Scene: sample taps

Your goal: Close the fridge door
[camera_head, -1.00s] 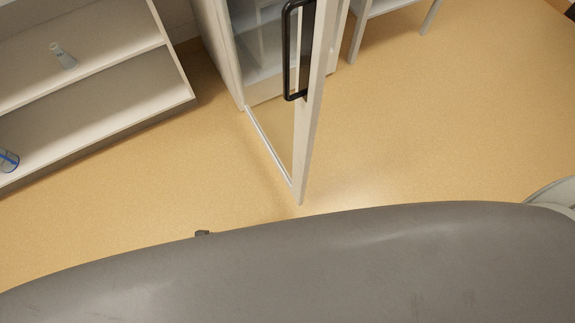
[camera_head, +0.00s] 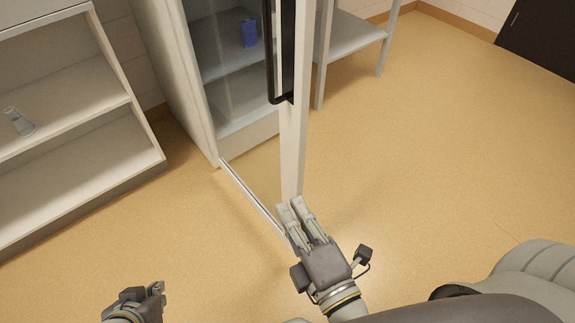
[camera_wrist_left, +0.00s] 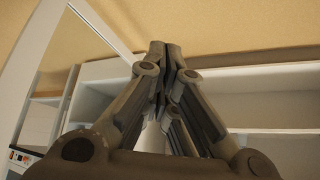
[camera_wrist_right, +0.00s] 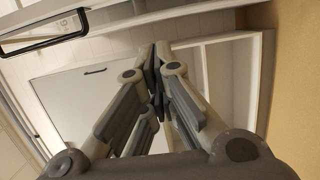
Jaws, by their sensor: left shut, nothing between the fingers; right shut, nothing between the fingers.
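The fridge (camera_head: 172,75) stands at the top centre of the head view. Its glass door (camera_head: 292,150) is open and swung out towards me, seen nearly edge-on. A black bar handle (camera_head: 272,60) is on the door; a black handle also shows at the top left of the right wrist view (camera_wrist_right: 45,42). My right gripper (camera_head: 292,206) is shut and empty. Its tips overlap the door's lower end in the picture; I cannot tell whether they touch. My left gripper (camera_head: 160,289) is shut and empty, low at the left, apart from the door.
A white shelf unit (camera_head: 85,130) with a glass flask (camera_head: 18,122) stands left of the fridge. A blue box (camera_head: 249,33) is inside the fridge. A grey table (camera_head: 350,35) stands right of it. The floor (camera_head: 440,140) on the right is clear.

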